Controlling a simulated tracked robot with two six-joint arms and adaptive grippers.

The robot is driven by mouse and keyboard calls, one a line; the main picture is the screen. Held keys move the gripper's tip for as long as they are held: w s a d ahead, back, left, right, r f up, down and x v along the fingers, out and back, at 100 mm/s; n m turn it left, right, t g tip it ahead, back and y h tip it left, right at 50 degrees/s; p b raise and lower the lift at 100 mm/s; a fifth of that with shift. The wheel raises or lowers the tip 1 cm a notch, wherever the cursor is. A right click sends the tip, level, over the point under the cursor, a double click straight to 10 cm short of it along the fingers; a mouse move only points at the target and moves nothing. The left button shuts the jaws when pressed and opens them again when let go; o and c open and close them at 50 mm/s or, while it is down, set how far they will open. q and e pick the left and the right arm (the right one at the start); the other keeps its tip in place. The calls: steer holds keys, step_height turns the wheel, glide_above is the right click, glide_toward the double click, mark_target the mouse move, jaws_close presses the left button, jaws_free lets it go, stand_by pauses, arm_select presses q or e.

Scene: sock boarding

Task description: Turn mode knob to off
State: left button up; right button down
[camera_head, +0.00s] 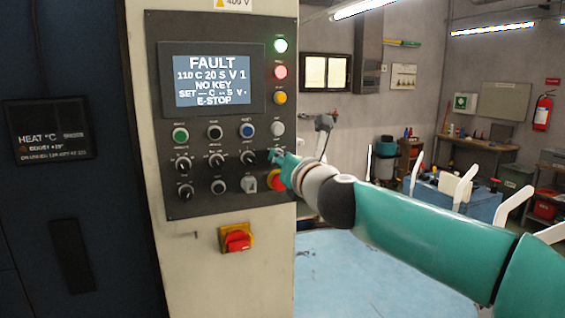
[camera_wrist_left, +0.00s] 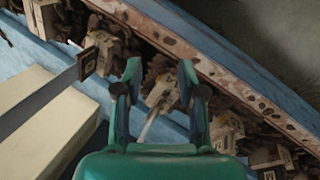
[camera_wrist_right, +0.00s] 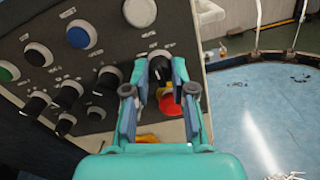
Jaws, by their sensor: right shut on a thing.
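The control panel (camera_head: 175,205) is dark, on a pale cabinet column. A black knob (camera_wrist_right: 160,68) at the right end of its upper knob row sits between the fingers of my right gripper (camera_wrist_right: 159,84), which is shut on it. In the head view the right gripper (camera_head: 277,157) covers most of that knob. The small labels cannot be read, so I cannot tell which knob is the mode one. The screen (camera_head: 212,81) reads FAULT, NO KEY and E-STOP. My left gripper (camera_wrist_left: 159,68) shows only in its wrist view, with fingers apart and nothing between them held.
A red emergency button (camera_head: 277,180) with a yellow collar sits just below my right gripper. Other knobs (camera_head: 247,158) stand close to its left. A red-and-yellow switch (camera_head: 236,238) is below the panel. A pale blue table surface (camera_head: 350,270) lies to the right.

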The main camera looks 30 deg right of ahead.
steer(key=c, duration=1)
jaws_free()
steer(key=shift+o, duration=0.2)
steer(key=shift+s, duration=0.1)
steer(key=v, duration=1.2)
